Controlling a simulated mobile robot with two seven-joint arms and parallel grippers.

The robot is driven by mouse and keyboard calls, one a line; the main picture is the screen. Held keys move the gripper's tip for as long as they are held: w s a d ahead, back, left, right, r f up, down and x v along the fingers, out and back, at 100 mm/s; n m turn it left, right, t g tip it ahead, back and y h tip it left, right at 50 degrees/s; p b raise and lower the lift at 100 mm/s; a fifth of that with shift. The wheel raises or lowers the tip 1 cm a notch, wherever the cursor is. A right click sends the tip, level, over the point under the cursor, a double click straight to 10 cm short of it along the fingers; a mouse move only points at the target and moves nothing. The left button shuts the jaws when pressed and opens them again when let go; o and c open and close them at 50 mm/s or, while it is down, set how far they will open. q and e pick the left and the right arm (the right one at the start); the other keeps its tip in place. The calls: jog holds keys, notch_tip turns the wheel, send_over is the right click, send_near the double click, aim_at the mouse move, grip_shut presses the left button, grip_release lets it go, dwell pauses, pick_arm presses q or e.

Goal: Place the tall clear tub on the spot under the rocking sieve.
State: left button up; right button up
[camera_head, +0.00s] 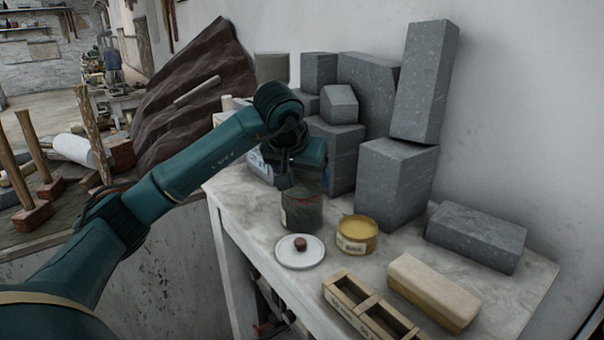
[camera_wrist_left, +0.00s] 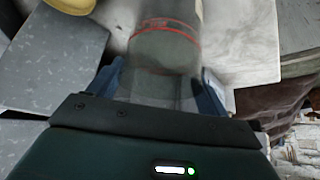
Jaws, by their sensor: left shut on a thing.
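My left gripper (camera_head: 303,182) reaches over the white-grey table from the left and points down. In the left wrist view its two blue fingers (camera_wrist_left: 160,92) are shut on either side of a see-through, grey-looking round tub (camera_wrist_left: 165,48) with red lines around it. I take this for the tall clear tub. In the head view, a dark greenish container (camera_head: 302,209) shows directly below the gripper and looks like the same tub; the wrist partly hides its top. I cannot tell whether its base touches the table. I cannot make out a rocking sieve or the spot under it. My right gripper is not in view.
On the table (camera_head: 262,238) stand a yellow tin (camera_head: 356,236), a white round lid (camera_head: 300,252) with a brown knob, a wooden divided box (camera_head: 368,306) and a cream block (camera_head: 434,291). Several grey stone blocks (camera_head: 396,180) crowd the wall side. Mallets (camera_head: 33,215) stand at left.

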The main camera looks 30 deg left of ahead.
pick_arm(q)
jog(key=shift+f, duration=0.15)
jog(key=o, duration=1.4)
